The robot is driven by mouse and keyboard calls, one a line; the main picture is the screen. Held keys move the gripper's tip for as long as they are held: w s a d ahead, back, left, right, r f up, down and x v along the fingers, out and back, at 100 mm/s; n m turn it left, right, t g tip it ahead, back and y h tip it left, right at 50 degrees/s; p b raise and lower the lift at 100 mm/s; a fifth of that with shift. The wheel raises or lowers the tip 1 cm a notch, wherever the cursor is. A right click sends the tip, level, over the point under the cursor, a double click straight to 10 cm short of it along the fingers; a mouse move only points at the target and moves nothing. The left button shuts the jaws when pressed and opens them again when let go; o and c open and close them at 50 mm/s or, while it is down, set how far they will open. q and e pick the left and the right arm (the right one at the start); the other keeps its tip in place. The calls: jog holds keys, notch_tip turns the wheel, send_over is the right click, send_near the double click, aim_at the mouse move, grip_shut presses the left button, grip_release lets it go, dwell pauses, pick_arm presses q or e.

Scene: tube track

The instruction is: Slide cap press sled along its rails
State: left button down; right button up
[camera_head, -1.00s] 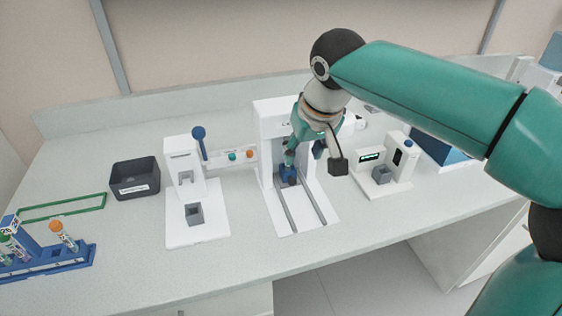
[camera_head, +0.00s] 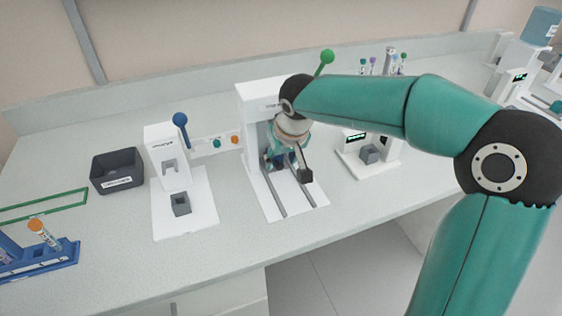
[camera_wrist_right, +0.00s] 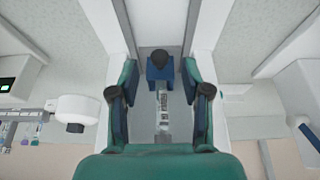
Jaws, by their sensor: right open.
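The white cap press (camera_head: 258,98) stands mid-bench, with two grey rails (camera_head: 304,187) running from it toward the front edge. My right gripper (camera_head: 280,163) is low at the press opening, over the rails, and hides most of the sled in the head view. In the right wrist view the sled is a blue block (camera_wrist_right: 160,72) with a dark round knob, on the track between the rails. My right gripper (camera_wrist_right: 159,82) is open there, one finger on each side of the block, with gaps visible. My left gripper is not in view.
A white device with a blue lever (camera_head: 181,126) stands left of the press, beside a dark bin (camera_head: 117,169). A device with a small display (camera_head: 355,137) stands to the right. A blue tube rack (camera_head: 52,262) is at the left. Bench is clear in front.

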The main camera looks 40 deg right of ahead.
jog(key=shift+x, duration=1.25)
grip_shut()
